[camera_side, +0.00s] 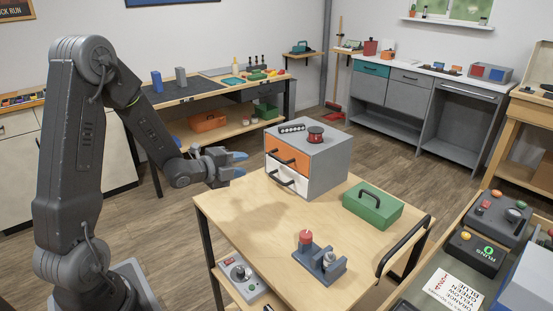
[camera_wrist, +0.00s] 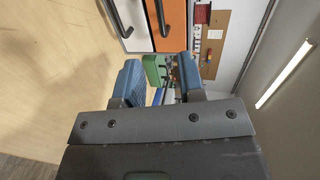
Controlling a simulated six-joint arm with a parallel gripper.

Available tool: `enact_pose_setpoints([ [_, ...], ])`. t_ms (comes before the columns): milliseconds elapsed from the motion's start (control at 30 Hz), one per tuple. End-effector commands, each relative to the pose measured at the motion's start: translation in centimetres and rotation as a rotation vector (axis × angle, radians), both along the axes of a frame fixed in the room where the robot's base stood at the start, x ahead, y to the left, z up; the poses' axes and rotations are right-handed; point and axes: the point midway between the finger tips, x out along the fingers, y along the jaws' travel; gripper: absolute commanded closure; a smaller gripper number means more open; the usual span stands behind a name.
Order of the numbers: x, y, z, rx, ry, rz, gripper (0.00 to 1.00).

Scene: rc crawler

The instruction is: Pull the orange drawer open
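The orange drawer (camera_side: 300,160) is the upper drawer of a grey cabinet (camera_side: 328,160) on the wooden cart. Its front looks flush with the cabinet, and it has a dark handle (camera_side: 281,154). In the wrist view, the orange drawer (camera_wrist: 173,42) is at the top centre, with its handle (camera_wrist: 161,14) at the upper edge. My gripper (camera_side: 238,163) is left of the cabinet, in front of the drawers and apart from them. Its blue fingers are spread with nothing between them, as the wrist view of my gripper (camera_wrist: 160,76) also shows.
A white drawer (camera_side: 276,182) sits under the orange one. A red spool (camera_side: 316,134) and a dark strip (camera_side: 291,128) lie on the cabinet. A green box (camera_side: 372,208) and a blue-grey fixture (camera_side: 320,262) stand on the cart (camera_side: 235,215). The cart's left top is bare.

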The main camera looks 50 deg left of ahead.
Motion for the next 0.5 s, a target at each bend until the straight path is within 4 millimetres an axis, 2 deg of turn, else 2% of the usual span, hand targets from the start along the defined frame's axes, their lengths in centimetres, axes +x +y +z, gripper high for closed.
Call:
enact_pose_setpoints([
  [133, 0.4, 0.2, -0.4, 0.018, -0.021, -0.019, 0.64],
  [267, 1.9, 0.1, -0.7, 0.018, -0.022, -0.023, 0.64],
  [500, 6.6, 0.0, -1.8, 0.018, -0.021, -0.022, 0.64],
])
